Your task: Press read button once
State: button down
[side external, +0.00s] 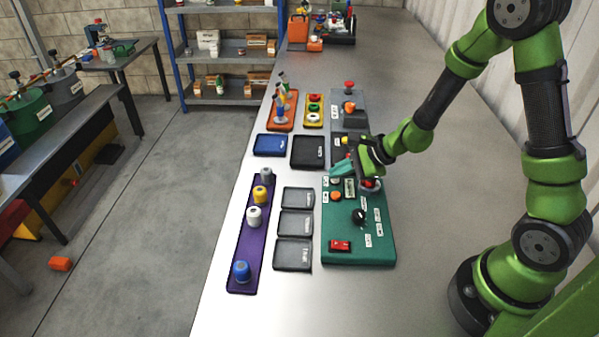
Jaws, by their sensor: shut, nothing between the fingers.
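A green control panel (358,250) lies on the metal bench, with several buttons, a black knob (359,216) and a red switch (340,246). An orange button (335,196) and a pale round button sit near its upper left. A red part (371,184) shows at its upper right, partly behind my gripper. The labels are too small to read, so I cannot tell which control is the read button. My gripper (350,170) is shut and empty over the panel's far end. I cannot tell whether its fingertips touch anything.
Three grey trays (293,226) and a purple strip (237,275) with capped jars lie left of the panel. Blue (271,145) and black (307,152) trays and a grey box (356,104) with a red knob stand farther back. The bench's near right is clear.

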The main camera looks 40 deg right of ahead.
aim_at(339, 180)
dwell(0.4)
jog(key=shift+r, duration=0.75)
jog(key=shift+r, duration=0.1)
jog(key=shift+r, duration=2.4)
jog(key=s+a+r+n+h, duration=0.1)
jog(key=s+a+r+n, duration=0.1)
jog(key=s+r+n, duration=0.5)
jog(key=s+a+r+n+g+h, duration=0.1)
jog(key=s+a+r+n, duration=0.1)
jog(key=s+r+n, duration=0.5)
jog(key=s+n, duration=0.3)
jog(key=shift+s+r+n, duration=0.2)
jog(key=shift+s+n, duration=0.1)
jog(key=shift+s, duration=0.05)
